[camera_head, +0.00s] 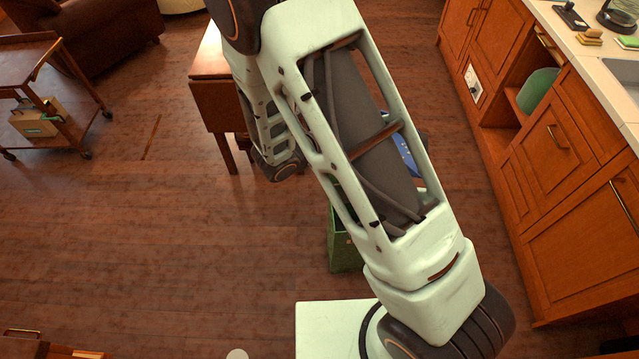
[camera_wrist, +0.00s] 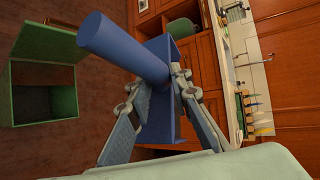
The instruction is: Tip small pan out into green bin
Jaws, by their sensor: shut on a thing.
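The small pan (camera_wrist: 162,105) is blue, with a thick round handle and a box-like body. In the wrist view it fills the middle, and its handle points to the upper left. My gripper (camera_wrist: 157,84) is shut on it near where handle and body meet. I cannot see any contents in the pan. The green bin (camera_wrist: 66,102) stands to the left, apart from the pan, with its dark inside showing and a green flap beside its opening. In the head view my arm hides my gripper and part of the bin (camera_head: 343,242). A bit of the blue pan (camera_head: 407,154) shows behind the arm.
Wooden cabinets (camera_head: 560,190) with a light counter run along the right. A green rounded thing (camera_head: 538,92) sits in an open cabinet bay. A wooden table (camera_head: 213,95) stands behind my arm. A trolley (camera_head: 50,110) is at the left. The floor at left is mostly clear.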

